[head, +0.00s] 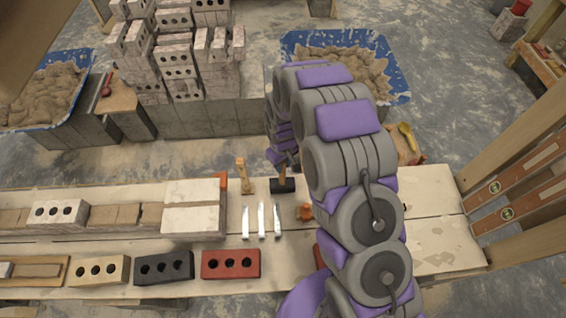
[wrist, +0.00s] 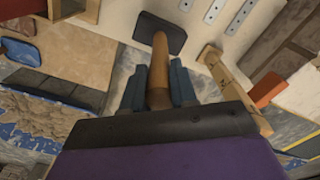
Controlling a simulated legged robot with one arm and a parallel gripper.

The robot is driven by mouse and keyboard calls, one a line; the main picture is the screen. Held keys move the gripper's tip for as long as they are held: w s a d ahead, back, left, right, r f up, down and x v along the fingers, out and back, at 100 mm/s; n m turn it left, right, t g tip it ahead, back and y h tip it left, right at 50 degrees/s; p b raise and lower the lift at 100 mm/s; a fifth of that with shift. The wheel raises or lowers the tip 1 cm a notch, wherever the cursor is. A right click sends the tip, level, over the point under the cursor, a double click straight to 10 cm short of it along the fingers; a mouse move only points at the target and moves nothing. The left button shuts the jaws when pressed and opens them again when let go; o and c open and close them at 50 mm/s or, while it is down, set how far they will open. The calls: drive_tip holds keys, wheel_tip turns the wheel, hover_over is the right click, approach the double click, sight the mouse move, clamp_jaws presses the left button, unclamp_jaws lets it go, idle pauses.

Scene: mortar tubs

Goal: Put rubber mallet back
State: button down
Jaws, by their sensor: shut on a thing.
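My gripper (head: 284,160) is above the head, partly hidden by my arm. In the wrist view the gripper (wrist: 158,88) is shut around the wooden handle (wrist: 158,65), with the black head (wrist: 160,32) beyond the fingertips.
A wooden-handled tool (head: 243,176) and an orange block (head: 220,182) are left of the mallet. Three metal strips (head: 262,221) lie in front. Red (head: 230,264), black (head: 164,267) and tan bricks line the front edge. A mortar tub (head: 398,75) stands behind.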

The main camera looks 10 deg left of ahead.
drive_tip(key=shift+a, duration=0.1)
drive_tip(key=shift+d+f, duration=0.15)
drive_tip(key=shift+d, duration=0.1)
drive_tip(key=shift+a+f, duration=0.15)
drive_tip(key=shift+f, duration=0.05)
drive_tip(key=c, duration=0.8)
unclamp_jaws()
wheel_tip(320, 180, up, 17)
drive_tip(key=p, duration=0.2)
drive_tip(key=shift+r+p, duration=0.15)
drive_tip(key=shift+p, duration=0.15)
